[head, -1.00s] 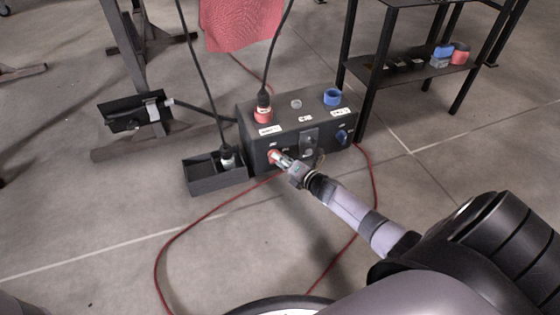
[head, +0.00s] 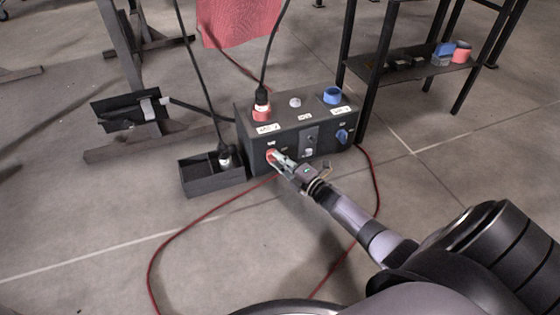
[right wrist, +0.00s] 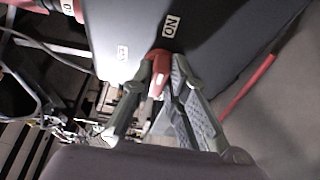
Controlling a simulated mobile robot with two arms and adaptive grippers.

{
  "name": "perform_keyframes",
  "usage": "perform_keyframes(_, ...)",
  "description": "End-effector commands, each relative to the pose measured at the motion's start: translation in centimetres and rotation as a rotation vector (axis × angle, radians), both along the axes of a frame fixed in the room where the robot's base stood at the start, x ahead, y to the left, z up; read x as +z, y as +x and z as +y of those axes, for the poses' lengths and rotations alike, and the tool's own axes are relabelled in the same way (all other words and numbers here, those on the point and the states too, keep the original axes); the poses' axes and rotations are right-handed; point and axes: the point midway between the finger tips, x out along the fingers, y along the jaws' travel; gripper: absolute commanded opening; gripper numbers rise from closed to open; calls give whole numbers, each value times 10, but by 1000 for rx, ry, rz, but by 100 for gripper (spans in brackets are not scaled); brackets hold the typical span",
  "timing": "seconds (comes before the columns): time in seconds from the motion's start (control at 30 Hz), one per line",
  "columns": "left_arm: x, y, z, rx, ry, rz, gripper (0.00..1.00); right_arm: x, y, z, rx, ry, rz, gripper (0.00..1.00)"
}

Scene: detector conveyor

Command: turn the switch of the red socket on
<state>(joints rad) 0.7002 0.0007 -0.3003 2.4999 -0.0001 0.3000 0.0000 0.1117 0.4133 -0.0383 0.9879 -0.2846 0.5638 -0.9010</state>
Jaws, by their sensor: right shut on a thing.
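The dark socket box (head: 320,125) stands on the floor in the middle of the head view. The red socket (head: 261,113) is on its top at the left, with a black plug and cable in it. The red switch (head: 270,156) is on the front face below that socket; it also shows in the right wrist view (right wrist: 160,70), close to an "ON" label (right wrist: 170,26). My right gripper (head: 279,158) is at the front face, its fingers (right wrist: 162,75) shut on the red switch. The switch's exact angle is hard to tell. My left gripper is not in view.
A blue socket (head: 332,95) and blue switch (head: 342,136) are at the box's right. A black open bin (head: 212,181) adjoins the left side. A red cable (head: 190,222) loops over the floor. A black shelf rack (head: 410,73) stands behind right.

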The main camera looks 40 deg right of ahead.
Motion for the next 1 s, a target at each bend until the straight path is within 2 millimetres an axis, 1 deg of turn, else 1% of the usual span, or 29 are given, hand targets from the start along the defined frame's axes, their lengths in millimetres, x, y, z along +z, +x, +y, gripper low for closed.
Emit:
perform_keyframes(0.03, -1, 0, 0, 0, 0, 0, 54, 4, 4, -1, -6, 5, -6, 0)
perform_keyframes(0.4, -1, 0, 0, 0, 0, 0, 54, 4, 4, -1, -6, 11, -6, 0)
perform_keyframes(0.43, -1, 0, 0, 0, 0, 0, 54, 4, 4, -1, -6, 11, -6, 16)
perform_keyframes(0.7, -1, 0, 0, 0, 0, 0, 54, 4, 4, -1, -5, 9, -7, 33)
perform_keyframes(1.0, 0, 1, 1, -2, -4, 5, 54, 2, 1, -1, -3, 8, -5, 33)
